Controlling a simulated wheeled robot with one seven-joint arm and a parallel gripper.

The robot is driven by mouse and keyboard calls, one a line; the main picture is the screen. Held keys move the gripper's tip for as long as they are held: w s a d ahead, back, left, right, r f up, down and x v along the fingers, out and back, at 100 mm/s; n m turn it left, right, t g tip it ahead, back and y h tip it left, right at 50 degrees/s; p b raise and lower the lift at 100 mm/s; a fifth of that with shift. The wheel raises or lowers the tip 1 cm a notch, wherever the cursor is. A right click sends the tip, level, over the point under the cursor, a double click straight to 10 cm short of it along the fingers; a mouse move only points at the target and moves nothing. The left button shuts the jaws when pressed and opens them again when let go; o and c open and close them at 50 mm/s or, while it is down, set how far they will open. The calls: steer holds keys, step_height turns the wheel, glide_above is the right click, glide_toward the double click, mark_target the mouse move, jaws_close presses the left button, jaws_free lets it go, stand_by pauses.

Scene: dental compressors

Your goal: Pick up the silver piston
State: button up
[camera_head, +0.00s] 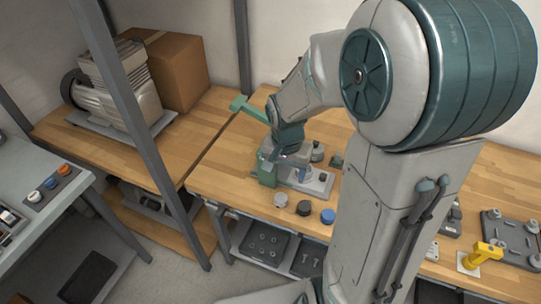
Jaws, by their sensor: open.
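My gripper (288,160) points down over the wooden workbench, above a light grey plate (318,186) with a green block (267,173) at its left. The jaws are open, but small and partly hidden in this view. A small grey metallic cylinder (317,152) stands just right of my gripper, at the back of the plate. A short silver-grey round piece (281,200) sits on the bench in front of the plate. I cannot tell for certain which of these two is the silver piston. Nothing is clearly seen between the fingers.
A dark round piece (304,208) and a blue one (328,216) are in a row near the bench's front edge. A yellow tool (484,254) and a dark tray of parts (512,238) are at right. A compressor (120,90) and cardboard box (176,70) stand at left.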

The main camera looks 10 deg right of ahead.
steer(key=w+m+p, duration=0.2)
steer(key=w+p, duration=0.1)
steer(key=b, duration=0.2)
glide_above(281, 197)
steer(key=shift+m+g+y, duration=0.3)
steer(key=shift+g, duration=0.1)
steer(key=f, duration=0.9)
steer(key=shift+a+f, duration=0.2)
steer(key=shift+a, duration=0.1)
steer(key=shift+d+f+b, duration=0.15)
steer(key=shift+f+b, duration=0.8)
steer(key=shift+f, duration=0.55)
steer(key=shift+d+f+b, duration=0.1)
steer(key=shift+f+b, duration=0.8)
steer(key=shift+f, duration=0.6)
steer(key=c, duration=1.1)
